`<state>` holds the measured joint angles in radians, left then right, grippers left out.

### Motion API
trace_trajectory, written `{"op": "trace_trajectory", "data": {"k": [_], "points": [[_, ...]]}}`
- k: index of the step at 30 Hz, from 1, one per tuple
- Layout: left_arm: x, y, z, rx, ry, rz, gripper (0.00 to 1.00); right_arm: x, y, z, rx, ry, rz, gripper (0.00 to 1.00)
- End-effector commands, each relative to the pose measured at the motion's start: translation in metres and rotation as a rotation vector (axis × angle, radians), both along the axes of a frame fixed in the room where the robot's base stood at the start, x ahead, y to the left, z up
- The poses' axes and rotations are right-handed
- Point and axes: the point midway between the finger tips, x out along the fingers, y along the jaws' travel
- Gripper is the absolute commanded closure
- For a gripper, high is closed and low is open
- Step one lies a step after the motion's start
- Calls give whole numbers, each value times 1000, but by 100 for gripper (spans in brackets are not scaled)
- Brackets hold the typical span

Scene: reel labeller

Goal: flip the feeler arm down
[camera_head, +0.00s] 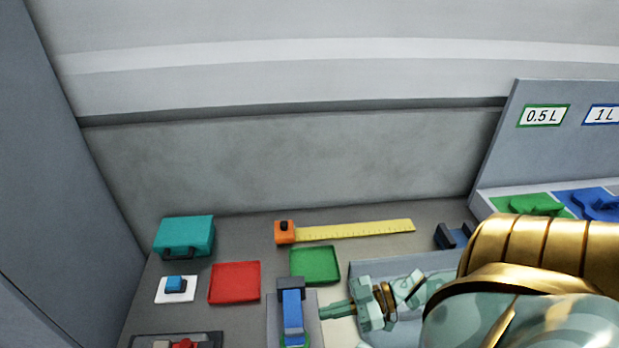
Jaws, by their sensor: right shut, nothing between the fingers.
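A small grey device with a blue lever-like piece (292,312) stands at the front middle of the table, cut by the lower picture edge. This blue piece looks like the feeler arm, but I cannot tell for sure, nor whether it is up or down. My right gripper (326,311) comes in from the right, with its fingers pointing left. It is shut and empty, with its tips close to the right side of the grey device. I cannot tell whether they touch it. My left gripper is not in view.
A green tray (315,265), a red tray (234,283), a yellow ruler (355,230) and a teal case (184,236) lie behind and left. A blue block sits on a white pad (164,296). A wall closes the back.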

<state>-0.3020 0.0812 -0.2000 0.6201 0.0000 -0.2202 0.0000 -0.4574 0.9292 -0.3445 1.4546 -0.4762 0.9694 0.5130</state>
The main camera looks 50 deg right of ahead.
Motion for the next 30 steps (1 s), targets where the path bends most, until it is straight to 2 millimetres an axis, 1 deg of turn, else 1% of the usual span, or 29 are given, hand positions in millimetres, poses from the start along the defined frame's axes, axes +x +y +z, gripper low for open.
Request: {"op": "trace_trajectory", "data": {"k": [1,3,9,30], "points": [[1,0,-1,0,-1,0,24,-7,-7,1,-1,3,2,100],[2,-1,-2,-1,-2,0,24,-12,-14,4,-1,2,1,100],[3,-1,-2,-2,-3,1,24,-21,-25,9,2,-1,1,100],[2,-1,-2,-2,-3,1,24,-22,-25,9,2,-1,1,100]]}}
